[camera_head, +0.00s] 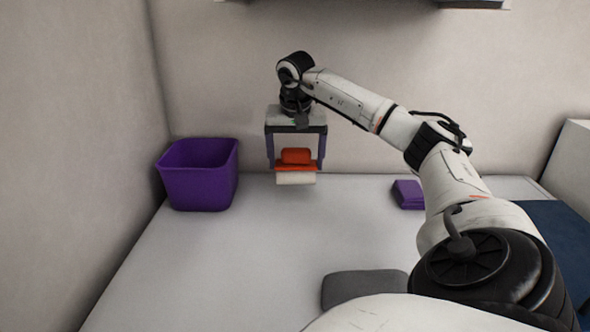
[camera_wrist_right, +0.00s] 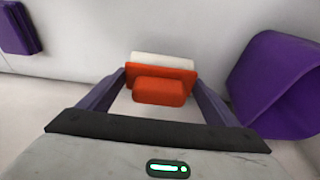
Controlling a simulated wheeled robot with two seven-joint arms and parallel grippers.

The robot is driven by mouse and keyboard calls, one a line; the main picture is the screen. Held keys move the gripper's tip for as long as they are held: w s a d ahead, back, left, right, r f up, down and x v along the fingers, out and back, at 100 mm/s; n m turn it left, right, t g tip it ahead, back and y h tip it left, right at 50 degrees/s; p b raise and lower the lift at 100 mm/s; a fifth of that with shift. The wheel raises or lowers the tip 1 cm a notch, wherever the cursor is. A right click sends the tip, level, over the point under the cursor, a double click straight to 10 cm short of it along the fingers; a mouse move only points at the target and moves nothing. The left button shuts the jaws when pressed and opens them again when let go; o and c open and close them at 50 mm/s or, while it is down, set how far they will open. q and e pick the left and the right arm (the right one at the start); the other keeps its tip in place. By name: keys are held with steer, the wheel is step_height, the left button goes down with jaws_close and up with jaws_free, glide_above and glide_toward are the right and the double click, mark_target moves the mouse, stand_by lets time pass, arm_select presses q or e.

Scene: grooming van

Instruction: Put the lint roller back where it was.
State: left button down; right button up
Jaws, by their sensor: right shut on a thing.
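The lint roller (camera_head: 295,157) has an orange-red handle and a white roll. My right gripper (camera_head: 296,164) is shut on it, with one finger on each side, and points down. In the head view the roller appears held above the table near the back wall, its white roll lowest. The right wrist view also shows the lint roller (camera_wrist_right: 160,92) between the fingers of my right gripper (camera_wrist_right: 160,88). My left gripper is not in view.
A purple bin (camera_head: 200,176) stands at the back left of the white table (camera_head: 220,265). A grey pad (camera_head: 362,288) lies at the front, and a dark blue surface (camera_head: 560,235) is at the right. The table's middle is clear.

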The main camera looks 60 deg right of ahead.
mark_target(295, 165)
step_height(295, 165, down, 3)
steer(key=shift+f+b, duration=0.2)
steer(key=shift+b, duration=0.15)
steer(key=shift+f, duration=0.1)
steer(key=o, duration=0.9)
steer(key=shift+w+r, duration=0.1)
steer(key=shift+r, duration=0.15)
arm_select(q)
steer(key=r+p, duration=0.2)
steer(key=p, duration=0.1)
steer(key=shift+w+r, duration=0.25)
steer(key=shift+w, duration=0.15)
arm_select(e)
steer(key=v, duration=1.1)
steer(key=shift+a+r, duration=0.15)
steer(key=shift+r, duration=0.25)
